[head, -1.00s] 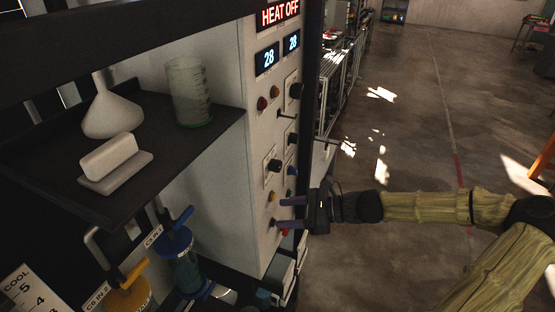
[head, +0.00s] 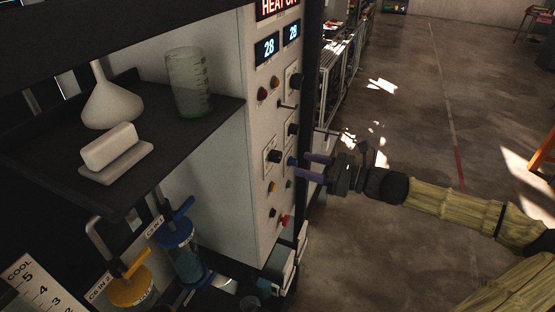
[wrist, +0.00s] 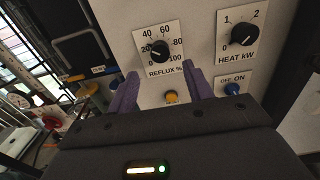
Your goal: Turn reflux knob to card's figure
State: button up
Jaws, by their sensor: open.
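The reflux knob (wrist: 160,49) is black and round, on a white plate marked REFLUX % with figures up to 100. Its pointer is too small to read surely. In the head view the reflux knob (head: 274,157) is on the pale panel. My gripper (head: 302,166) is open and empty, to the right of the knob, with its two purple fingers towards the panel. In the wrist view my gripper (wrist: 162,76) has its fingers on either side below the knob, apart from it. I cannot make out a card with the figure to set.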

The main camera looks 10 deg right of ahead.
aim_at(280, 158)
jog(key=b+x, duration=0.1)
jog(key=x, duration=0.2)
jog(key=b+x, duration=0.2)
jog(key=shift+w+a+f, duration=0.2)
jog(key=shift+a, duration=0.2)
jog(key=shift+w+a+b, duration=0.4)
jog(key=shift+a, duration=0.1)
jog(key=shift+r, duration=0.2)
jog(key=shift+w+a+p, duration=0.25)
jog(key=shift+a+p, duration=0.05)
jog(key=shift+c, duration=0.4)
grip_shut()
